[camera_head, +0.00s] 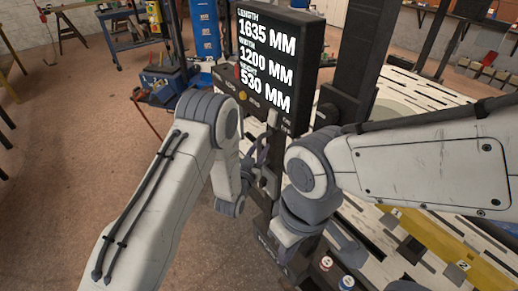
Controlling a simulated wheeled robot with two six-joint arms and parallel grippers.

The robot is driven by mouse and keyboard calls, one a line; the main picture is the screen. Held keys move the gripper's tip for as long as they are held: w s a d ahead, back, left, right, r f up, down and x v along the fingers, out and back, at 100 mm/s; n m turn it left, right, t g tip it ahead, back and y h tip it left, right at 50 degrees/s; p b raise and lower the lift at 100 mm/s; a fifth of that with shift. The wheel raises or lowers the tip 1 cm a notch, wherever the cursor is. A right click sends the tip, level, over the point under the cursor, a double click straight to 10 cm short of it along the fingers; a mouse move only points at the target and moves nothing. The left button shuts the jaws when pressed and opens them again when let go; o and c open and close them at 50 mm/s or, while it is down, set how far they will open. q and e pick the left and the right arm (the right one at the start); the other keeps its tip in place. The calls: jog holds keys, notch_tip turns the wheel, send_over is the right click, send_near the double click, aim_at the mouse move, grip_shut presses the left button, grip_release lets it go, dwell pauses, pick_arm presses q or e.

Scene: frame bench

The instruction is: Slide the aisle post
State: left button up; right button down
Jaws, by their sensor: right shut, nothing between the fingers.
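A dark upright post (262,222) stands near the middle, below a black display panel (311,47). I cannot tell for certain whether this or the taller black column (360,62) behind is the aisle post. My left gripper (264,178) is at the dark post, below the display. Its fingers blend into the dark parts there, so I cannot tell whether they grip or only touch it. My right gripper (290,252) is lower, pointing down beside the post's lower part. It is shut and empty, and my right wrist hides part of the post.
The display reads length 1635, width 1200, height 530 mm. A pale slotted bench (425,95) with a yellow strip (425,235) lies at right. Small red-topped and blue-topped round items (347,283) sit low. A blue cart (130,42) stands behind; open floor lies left.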

pick_arm(q)
grip_shut()
dwell(1.3)
